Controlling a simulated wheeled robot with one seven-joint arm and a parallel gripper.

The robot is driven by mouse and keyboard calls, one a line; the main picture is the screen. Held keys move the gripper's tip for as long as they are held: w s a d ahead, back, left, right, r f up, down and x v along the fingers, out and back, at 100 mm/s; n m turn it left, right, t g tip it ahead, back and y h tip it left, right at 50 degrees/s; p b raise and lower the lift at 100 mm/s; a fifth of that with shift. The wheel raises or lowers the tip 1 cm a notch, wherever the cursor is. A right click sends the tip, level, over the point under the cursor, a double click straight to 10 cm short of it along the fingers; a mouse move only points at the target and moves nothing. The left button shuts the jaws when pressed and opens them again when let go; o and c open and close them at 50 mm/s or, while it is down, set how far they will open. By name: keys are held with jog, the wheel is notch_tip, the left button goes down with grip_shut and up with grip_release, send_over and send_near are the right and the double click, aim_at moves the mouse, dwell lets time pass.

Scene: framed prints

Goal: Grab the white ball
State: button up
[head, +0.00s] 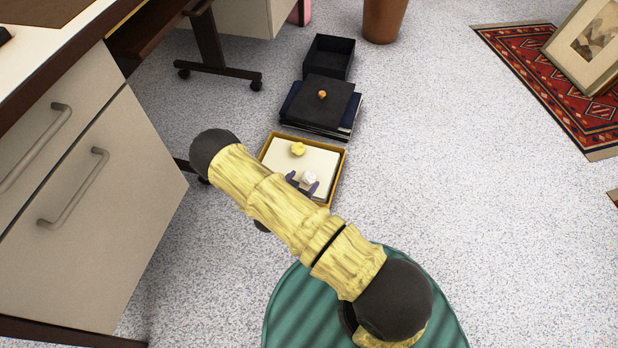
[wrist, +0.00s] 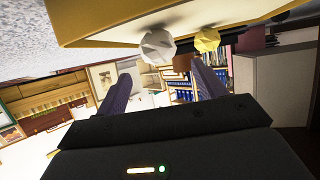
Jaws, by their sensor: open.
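The white ball (head: 309,178) is a small faceted lump lying on a cream, yellow-edged tray (head: 336,176) on the floor. In the wrist view the white ball (wrist: 157,46) is just beyond my fingertips, toward the gap between them. My gripper (head: 302,184) is open at the tray's near part, with its purple fingers close around or beside the ball; contact cannot be told. The fingers also show in the wrist view (wrist: 160,75), with nothing held between them. My arm hides part of the tray.
A yellow lump (head: 298,149) lies on the same tray, farther back. Behind are a dark stack (head: 318,108) with a small orange object (head: 322,95) and an open black box (head: 329,57). A drawer cabinet (head: 95,205) stands left.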

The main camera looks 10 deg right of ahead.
aim_at(308, 175)
jog(key=shift+f+b+x, duration=0.25)
jog(key=shift+b+x, duration=1.05)
jog(key=shift+b, duration=0.1)
jog(key=shift+b+x, duration=1.05)
jog(key=shift+x, duration=0.2)
jog(key=shift+w+r, duration=0.1)
jog(key=shift+r, duration=0.15)
jog(key=c, duration=1)
jog(key=shift+c, duration=0.3)
